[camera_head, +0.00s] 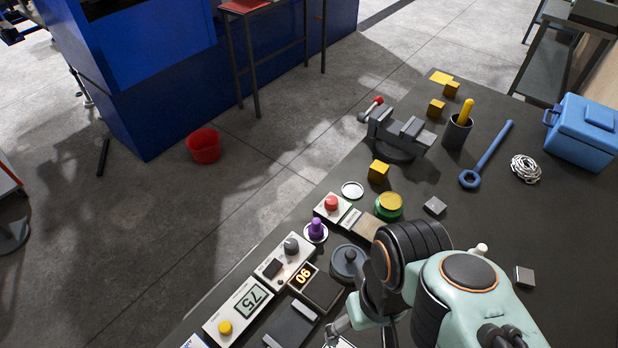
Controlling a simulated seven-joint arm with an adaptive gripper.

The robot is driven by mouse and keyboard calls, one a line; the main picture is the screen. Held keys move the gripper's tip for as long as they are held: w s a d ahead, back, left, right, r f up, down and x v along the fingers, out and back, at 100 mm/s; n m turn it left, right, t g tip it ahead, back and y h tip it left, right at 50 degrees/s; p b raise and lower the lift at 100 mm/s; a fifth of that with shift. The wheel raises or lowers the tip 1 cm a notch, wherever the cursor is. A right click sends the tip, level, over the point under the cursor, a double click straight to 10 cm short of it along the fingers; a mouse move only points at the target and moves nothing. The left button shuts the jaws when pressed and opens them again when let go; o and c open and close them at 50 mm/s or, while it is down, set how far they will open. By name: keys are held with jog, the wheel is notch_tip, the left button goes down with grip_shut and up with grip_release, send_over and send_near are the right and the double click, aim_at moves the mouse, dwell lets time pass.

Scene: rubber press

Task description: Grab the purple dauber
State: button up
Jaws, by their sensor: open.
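The purple dauber (316,227) stands upright on a small white round base near the left edge of the dark workbench (470,215). It sits between a white box with a red button (331,204) and a white box with a grey knob (290,246). My gripper (337,330) is low in the picture, below the dauber and clearly apart from it. It is open, and nothing shows between its fingers. My arm hides part of the bench to the lower right.
A grey round pot (347,262) and a green jar with a yellow lid (389,206) stand right of the dauber. A display box (248,300) lies lower left. A vise (397,137), yellow cubes (378,171), a blue wrench (487,155) and a blue toolbox (584,132) are farther back.

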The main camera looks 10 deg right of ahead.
jog(key=shift+c, duration=0.4)
jog(key=w+r+m+t, duration=0.2)
jog(key=w+r+m, duration=0.1)
jog(key=w, duration=0.4)
jog(key=w+r+m+t, duration=0.2)
jog(key=w+r+m, duration=0.1)
jog(key=w, duration=0.4)
jog(key=m+g, duration=0.1)
jog(key=m, duration=0.2)
send_over(316, 221)
jog(key=w, duration=0.1)
notch_tip(316, 221, down, 12)
jog(key=f+g, duration=0.1)
jog(key=f, duration=0.9)
jog(key=s+f+g, duration=0.1)
jog(key=f, duration=0.4)
jog(key=shift+f+n+g+h, duration=0.3)
jog(key=shift+f, duration=0.1)
grip_shut()
